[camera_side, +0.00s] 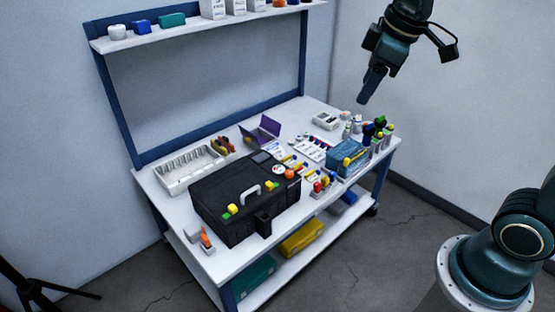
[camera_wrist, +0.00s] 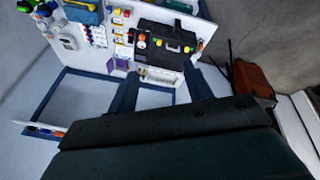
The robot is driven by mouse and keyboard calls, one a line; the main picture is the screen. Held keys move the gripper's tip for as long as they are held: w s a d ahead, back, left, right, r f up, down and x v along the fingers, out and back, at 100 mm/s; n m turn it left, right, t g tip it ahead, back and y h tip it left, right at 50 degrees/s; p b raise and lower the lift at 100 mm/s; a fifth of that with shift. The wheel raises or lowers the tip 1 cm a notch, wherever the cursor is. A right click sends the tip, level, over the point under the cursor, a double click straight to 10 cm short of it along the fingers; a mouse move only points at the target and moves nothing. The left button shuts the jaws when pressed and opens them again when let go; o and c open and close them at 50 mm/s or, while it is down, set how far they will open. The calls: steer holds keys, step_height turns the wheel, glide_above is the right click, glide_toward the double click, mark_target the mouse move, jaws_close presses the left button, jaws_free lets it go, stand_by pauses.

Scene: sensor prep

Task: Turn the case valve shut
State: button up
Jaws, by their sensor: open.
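The closed black case (camera_side: 232,212) lies on the workbench with its grey handle (camera_side: 250,193) on top. It also shows in the wrist view (camera_wrist: 165,36), far below. Small yellow, green and orange parts sit on or at the case, including a round orange part (camera_side: 290,174) near its right corner. I cannot tell which is the valve, or how it is turned. My gripper (camera_side: 368,95) is high above the bench's right side, well apart from the case. In the wrist view its two fingers (camera_wrist: 160,72) are spread with nothing between them.
An overhead shelf (camera_side: 190,27) with boxes spans the back. The air between my gripper and the bench looks clear.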

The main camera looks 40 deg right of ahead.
steer(key=w+d+f+n+g, duration=0.1)
steer(key=w+d+f+n, duration=0.15)
steer(key=w, duration=0.75)
steer(key=n+g, duration=0.3)
steer(key=n, duration=0.7)
glide_above(289, 172)
step_height(289, 172, down, 27)
steer(key=shift+s+r, duration=0.1)
steer(key=shift+f, duration=0.2)
step_height(289, 172, down, 13)
steer(key=shift+f, duration=0.2)
steer(key=c, duration=1)
